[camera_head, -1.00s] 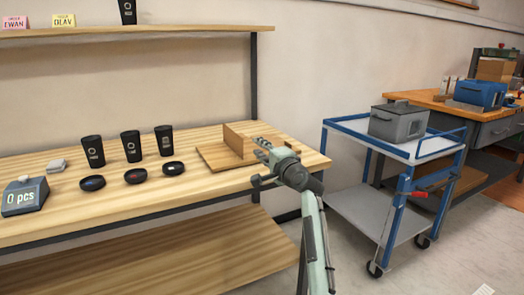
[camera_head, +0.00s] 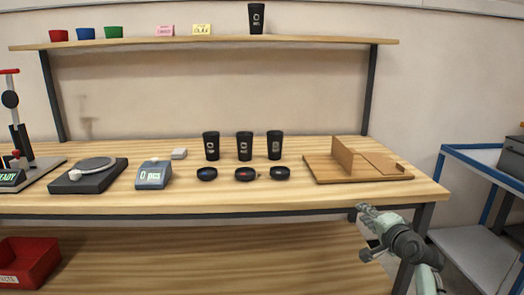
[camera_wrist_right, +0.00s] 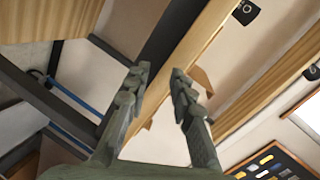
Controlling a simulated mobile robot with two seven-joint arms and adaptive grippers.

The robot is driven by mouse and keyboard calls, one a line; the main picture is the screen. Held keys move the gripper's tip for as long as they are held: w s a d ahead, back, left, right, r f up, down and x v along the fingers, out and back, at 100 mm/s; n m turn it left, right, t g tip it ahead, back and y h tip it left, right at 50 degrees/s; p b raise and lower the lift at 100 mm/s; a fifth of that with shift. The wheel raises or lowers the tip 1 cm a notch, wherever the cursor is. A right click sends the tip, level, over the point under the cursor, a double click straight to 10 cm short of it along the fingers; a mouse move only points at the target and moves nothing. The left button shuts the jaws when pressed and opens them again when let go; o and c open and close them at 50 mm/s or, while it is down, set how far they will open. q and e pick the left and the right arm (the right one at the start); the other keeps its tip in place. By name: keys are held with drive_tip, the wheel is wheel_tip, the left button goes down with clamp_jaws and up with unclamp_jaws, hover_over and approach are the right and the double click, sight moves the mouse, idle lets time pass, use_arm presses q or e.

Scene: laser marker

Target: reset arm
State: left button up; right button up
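My right gripper (camera_head: 366,232) is in front of the bench's front edge, at the lower right of the head view. In the right wrist view its two fingers (camera_wrist_right: 160,95) stand apart with nothing between them, so it is open and empty. My left gripper is not in view. The wooden workbench (camera_head: 330,200) spans the head view. On it stand several black cups, three of them in a row, such as the middle cup (camera_head: 244,146), with three dark lids in front, such as the right lid (camera_head: 280,173).
A wooden fixture board (camera_head: 320,170) lies at the bench's right end. A counting scale (camera_head: 153,175) and a turntable device (camera_head: 88,175) stand left. A shelf (camera_head: 220,42) holds small bins, cards and a black cup. A blue cart (camera_head: 470,240) stands right.

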drive_tip(key=s+a+f+n+g+h, duration=0.15)
drive_tip(key=s+f+n+g, duration=0.3)
drive_tip(key=s+f, duration=0.95)
drive_tip(key=s+a+f+n+g, duration=0.2)
drive_tip(key=s+f+n+g, duration=0.3)
drive_tip(key=s+f, duration=0.85)
drive_tip(key=s+f+n+g, duration=0.2)
drive_tip(key=s+f+n, duration=0.3)
drive_tip(key=s, duration=0.8)
wheel_tip(320, 180, down, 3)
drive_tip(key=shift+s+f+g+h, duration=0.2)
drive_tip(key=shift+s+g+h, duration=0.05)
drive_tip(key=shift+g+h, duration=0.1)
